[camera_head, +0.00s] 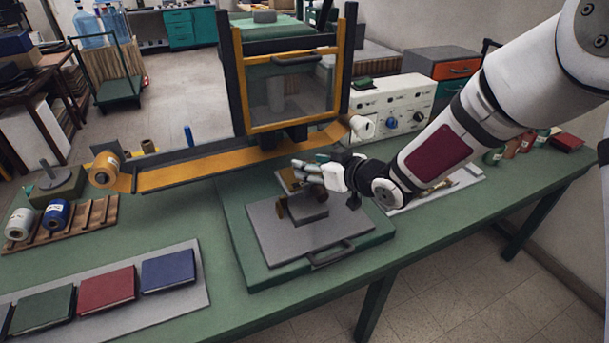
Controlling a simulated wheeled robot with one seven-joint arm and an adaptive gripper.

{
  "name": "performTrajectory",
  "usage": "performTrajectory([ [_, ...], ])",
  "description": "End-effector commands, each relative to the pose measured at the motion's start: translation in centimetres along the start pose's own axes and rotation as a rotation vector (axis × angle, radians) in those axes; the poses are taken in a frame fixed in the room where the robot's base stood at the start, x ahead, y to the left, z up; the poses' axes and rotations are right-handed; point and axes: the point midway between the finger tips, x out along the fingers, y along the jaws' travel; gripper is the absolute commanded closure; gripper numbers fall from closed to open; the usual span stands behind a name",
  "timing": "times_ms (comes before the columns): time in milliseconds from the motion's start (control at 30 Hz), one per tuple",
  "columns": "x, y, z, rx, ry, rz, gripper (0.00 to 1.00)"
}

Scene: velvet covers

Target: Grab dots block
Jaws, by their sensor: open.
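My gripper (298,170) comes in from the right and is open above the grey plate (275,240) on the green press base. A small dark grey-brown block (308,207) stands on this plate, just below and in front of the fingers in the picture. I cannot make out dots on it, so I cannot tell whether it is the dots block. A small tan piece (288,181) shows behind it, partly hidden by my gripper. Whether the fingers touch either piece is unclear.
The press frame (237,80) and its orange strip (210,171) rise behind my gripper. A white control box (393,103) stands at the back right. Green, red and blue books (107,289) lie front left, with spools (56,216) on a wooden rack behind. The green table is clear between.

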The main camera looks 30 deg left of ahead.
Motion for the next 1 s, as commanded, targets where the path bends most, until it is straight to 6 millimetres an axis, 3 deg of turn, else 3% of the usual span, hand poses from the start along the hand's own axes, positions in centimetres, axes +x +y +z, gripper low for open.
performTrajectory([
  [200,3.0,-0.1,0.1,0.0,-0.001,-0.002,0.53],
  [500,3.5,0.0,0.0,0.0,-0.001,0.0,0.53],
  [533,3.5,0.0,0.0,0.0,-0.001,0.0,0.56],
  [733,3.5,0.0,0.0,0.0,-0.001,0.0,1.0],
  [1000,3.5,0.0,-0.1,-0.001,0.001,0.0,1.0],
])
